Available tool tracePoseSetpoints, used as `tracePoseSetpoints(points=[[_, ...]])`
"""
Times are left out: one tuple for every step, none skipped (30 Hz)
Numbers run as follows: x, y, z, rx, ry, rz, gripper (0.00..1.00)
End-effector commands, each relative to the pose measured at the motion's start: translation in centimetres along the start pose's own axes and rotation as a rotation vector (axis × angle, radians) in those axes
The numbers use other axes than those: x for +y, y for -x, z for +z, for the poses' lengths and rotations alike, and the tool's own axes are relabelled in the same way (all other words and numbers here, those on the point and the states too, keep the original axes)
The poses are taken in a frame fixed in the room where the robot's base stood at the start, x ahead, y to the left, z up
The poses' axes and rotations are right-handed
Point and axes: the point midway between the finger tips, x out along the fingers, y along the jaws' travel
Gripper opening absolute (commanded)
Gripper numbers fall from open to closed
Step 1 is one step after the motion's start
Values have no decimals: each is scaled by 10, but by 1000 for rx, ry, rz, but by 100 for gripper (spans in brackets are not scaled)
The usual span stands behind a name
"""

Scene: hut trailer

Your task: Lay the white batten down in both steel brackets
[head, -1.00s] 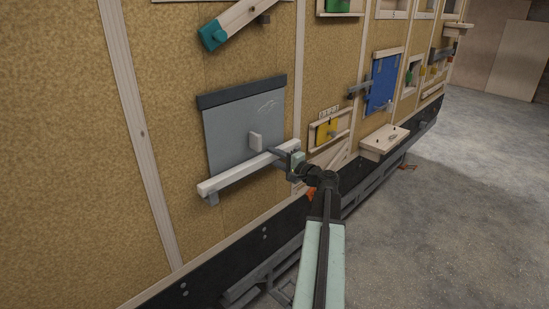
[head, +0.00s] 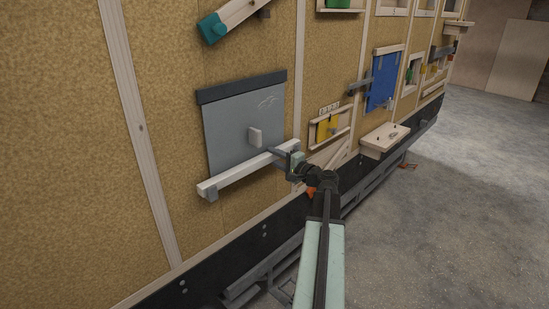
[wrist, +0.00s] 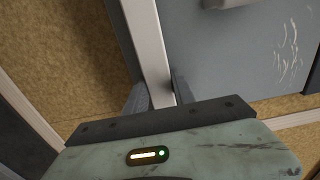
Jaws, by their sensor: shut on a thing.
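The white batten (head: 238,173) lies across the bottom of the grey panel (head: 228,130), sloping up to the right in the head view. Its left end is at the left steel bracket (head: 211,194), which shows below it; I cannot tell how deep it sits. The right bracket is hard to make out behind my gripper. My gripper (head: 281,152) is at the batten's right part. In the wrist view the batten (wrist: 149,45) runs between the two fingers (wrist: 157,96), and my gripper is shut on it.
To the right are a yellow panel (head: 327,128), a small wooden shelf (head: 384,138) and a blue panel (head: 383,82). Open concrete floor (head: 450,210) lies to the right.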

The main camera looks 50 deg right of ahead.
Motion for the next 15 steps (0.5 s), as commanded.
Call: tracePoseSetpoints(points=[[1,0,0,0,-1,-1,0],[1,0,0,0,-1,-1,0],[0,0,0,0,-1,-1,0],[0,0,0,0,-1,-1,0],[0,0,0,0,-1,-1,0],[0,0,0,0,-1,-1,0],[0,0,0,0,-1,-1,36],[0,0,0,0,-1,-1,45],[0,0,0,0,-1,-1,56],[0,0,0,0,-1,-1,56],[0,0,0,0,-1,-1,56],[0,0,0,0,-1,0,56],[0,0,0,0,-1,0,56],[0,0,0,0,-1,0,56],[0,0,0,0,0,0,56]])
